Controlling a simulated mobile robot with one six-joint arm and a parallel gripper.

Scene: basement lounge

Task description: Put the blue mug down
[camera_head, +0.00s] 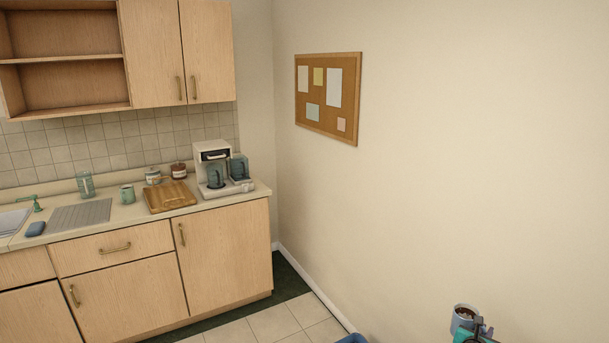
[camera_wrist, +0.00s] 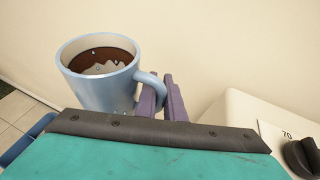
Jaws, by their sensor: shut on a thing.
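The blue mug (camera_wrist: 104,85) is upright in the wrist view, with dark brown liquid inside. My gripper (camera_wrist: 163,92) is shut on the mug's handle, with its purple fingers at the right side of the mug. The mug also shows in the head view (camera_head: 464,315) at the bottom right, held up near the plain wall. What lies straight under the mug is hidden by my gripper's body in the wrist view.
A white appliance with a black knob (camera_wrist: 302,158) is at the right of the wrist view. A blue bin edge (camera_wrist: 24,141) is low at left. The counter (camera_head: 130,213) holds a cutting board (camera_head: 170,197), coffee maker (camera_head: 213,167), green mug (camera_head: 127,194) and jars.

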